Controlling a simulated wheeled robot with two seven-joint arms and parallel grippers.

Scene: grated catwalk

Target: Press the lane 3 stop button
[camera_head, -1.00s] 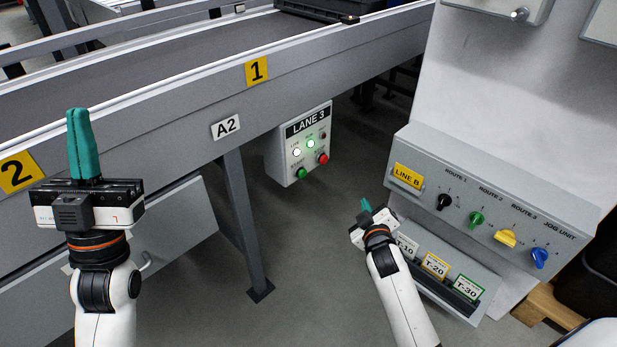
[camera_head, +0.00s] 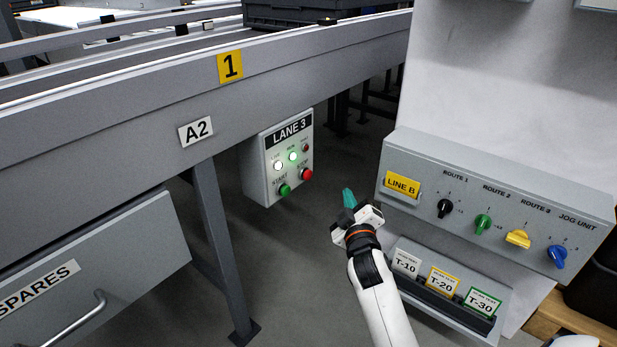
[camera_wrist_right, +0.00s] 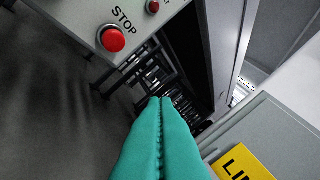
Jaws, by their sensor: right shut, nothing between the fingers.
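The lane 3 control box (camera_head: 262,172) hangs under the conveyor's side rail. Its red stop button (camera_head: 306,174) sits at the lower right of its face, beside the green start button (camera_head: 285,190). In the right wrist view the red stop button (camera_wrist_right: 113,39) shows at upper left under the word STOP. My right gripper (camera_head: 349,198) is shut and empty, with teal fingers. It is to the right of and below the box, apart from the button. Its fingertips (camera_wrist_right: 160,100) show in the right wrist view, below and right of the button. My left gripper is not in view.
A grey panel (camera_head: 400,155) with coloured route knobs and a LINE B label stands close on the right. A card rack (camera_head: 440,303) is below it. A conveyor leg (camera_head: 218,240) and a SPARES drawer (camera_head: 120,262) are at left. Open floor lies below the box.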

